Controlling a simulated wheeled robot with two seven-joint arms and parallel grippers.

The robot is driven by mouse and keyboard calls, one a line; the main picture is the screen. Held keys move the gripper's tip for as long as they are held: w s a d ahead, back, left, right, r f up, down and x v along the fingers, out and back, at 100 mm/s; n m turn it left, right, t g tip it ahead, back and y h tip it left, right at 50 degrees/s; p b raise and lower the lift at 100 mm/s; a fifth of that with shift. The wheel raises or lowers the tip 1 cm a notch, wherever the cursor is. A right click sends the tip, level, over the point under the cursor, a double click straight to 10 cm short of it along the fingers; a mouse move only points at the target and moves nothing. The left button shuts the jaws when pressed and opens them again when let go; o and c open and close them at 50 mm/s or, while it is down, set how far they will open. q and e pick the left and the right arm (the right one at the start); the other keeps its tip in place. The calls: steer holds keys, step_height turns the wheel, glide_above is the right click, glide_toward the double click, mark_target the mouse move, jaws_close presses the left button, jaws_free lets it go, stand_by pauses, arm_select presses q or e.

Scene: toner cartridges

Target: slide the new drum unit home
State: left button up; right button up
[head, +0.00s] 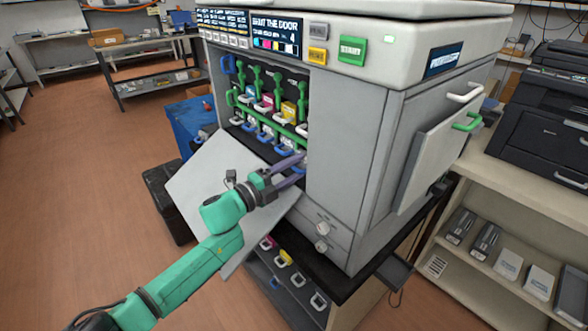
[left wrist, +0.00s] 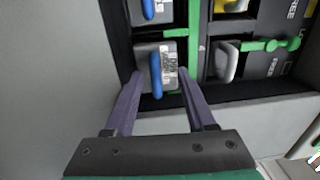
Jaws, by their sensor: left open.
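The printer (head: 345,135) stands with its front door (head: 215,185) folded down and its bay open. A grey drum unit (left wrist: 144,57) with a blue handle (left wrist: 156,76) and a label sits at the end of the lower row in the left wrist view. My left gripper (head: 303,164) reaches over the open door to the bay's lower right. In the left wrist view the open left gripper (left wrist: 159,75) has one finger on each side of the blue handle, with gaps visible. How far the drum unit sits in its slot is unclear. My right gripper is not in view.
A green bar (left wrist: 194,40) separates the drum row from the toner cartridges above, which have green levers (head: 256,78). The printer's side panel (head: 436,150) stands out on the right. Several spare units (head: 285,257) lie on the shelf below.

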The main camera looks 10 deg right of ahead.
arm_select(q)
steer(key=shift+s+a+f, duration=0.1)
steer(key=shift+f, duration=0.3)
steer(key=shift+s+a+p, duration=0.4)
steer(key=shift+a, duration=0.15)
steer(key=shift+s+a+f+p, duration=0.1)
steer(key=shift+s+a+p, duration=0.2)
steer(key=shift+a, duration=0.1)
steer(key=shift+p+v, duration=0.5)
steer(key=shift+v, duration=1.1)
steer(key=shift+s+a+r, duration=0.2)
steer(key=shift+a+r, duration=0.05)
steer(key=shift+a, duration=0.35)
